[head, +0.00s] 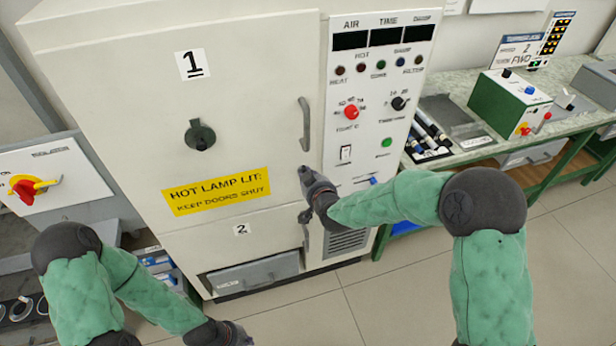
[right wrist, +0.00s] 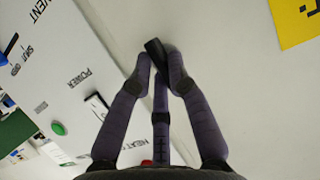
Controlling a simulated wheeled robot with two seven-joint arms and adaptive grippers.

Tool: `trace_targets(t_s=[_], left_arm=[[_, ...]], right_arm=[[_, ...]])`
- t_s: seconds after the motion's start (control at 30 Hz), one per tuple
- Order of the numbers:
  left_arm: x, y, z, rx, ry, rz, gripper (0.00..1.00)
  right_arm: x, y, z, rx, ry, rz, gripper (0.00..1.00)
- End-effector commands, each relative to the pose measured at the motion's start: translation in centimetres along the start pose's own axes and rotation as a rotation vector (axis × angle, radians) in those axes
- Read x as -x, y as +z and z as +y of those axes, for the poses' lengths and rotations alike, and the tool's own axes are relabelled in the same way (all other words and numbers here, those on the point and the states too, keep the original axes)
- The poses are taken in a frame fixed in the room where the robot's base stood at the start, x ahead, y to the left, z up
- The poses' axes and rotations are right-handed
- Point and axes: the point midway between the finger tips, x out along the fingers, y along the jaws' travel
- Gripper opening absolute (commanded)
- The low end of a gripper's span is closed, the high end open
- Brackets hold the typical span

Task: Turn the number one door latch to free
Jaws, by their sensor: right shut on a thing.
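The number one door (head: 250,80) is the upper white door of the cabinet, marked "1". It looks shut, with a grey bar handle (head: 305,124) near its right edge. My right gripper (head: 305,176) is at that door's right edge, below the handle. In the right wrist view, the right gripper's fingertips (right wrist: 157,62) are closed on a small black piece (right wrist: 154,48), which looks like the door latch. The fingers hide most of it, and I cannot read its setting. My left gripper (head: 235,333) is low at the bottom edge, away from the cabinet doors; its fingers are unclear.
A round dark fitting (head: 200,135) and a yellow sign (head: 216,191) are on the door. The control panel (head: 375,90) stands just right of my right gripper. The number two door (head: 265,225) is below. A green bench (head: 480,140) is at the right.

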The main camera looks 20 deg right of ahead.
Motion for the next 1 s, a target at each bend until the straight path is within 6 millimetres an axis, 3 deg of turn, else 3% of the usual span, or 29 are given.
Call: trace_targets(t_s=[0.03,0.1,0.13,0.57,1.0], left_arm=[[0.0,0.0,0.0,0.0,0.0,0.0,0.0],[0.0,0.0,0.0,0.0,0.0,0.0,0.0],[0.0,0.0,0.0,0.0,0.0,0.0,0.0],[0.0,0.0,0.0,0.0,0.0,0.0,0.0],[0.0,0.0,0.0,0.0,0.0,0.0,0.0]], right_arm=[[0.0,0.1,0.0,-0.002,0.0,-0.003,0.21],[0.0,0.1,0.0,-0.001,0.0,-0.003,0.41],[0.0,0.1,0.0,-0.001,0.0,-0.002,0.42],[0.6,0.0,0.0,0.0,0.0,0.0,0.42],[6.8,-0.1,0.0,-0.001,0.0,0.002,0.42]])
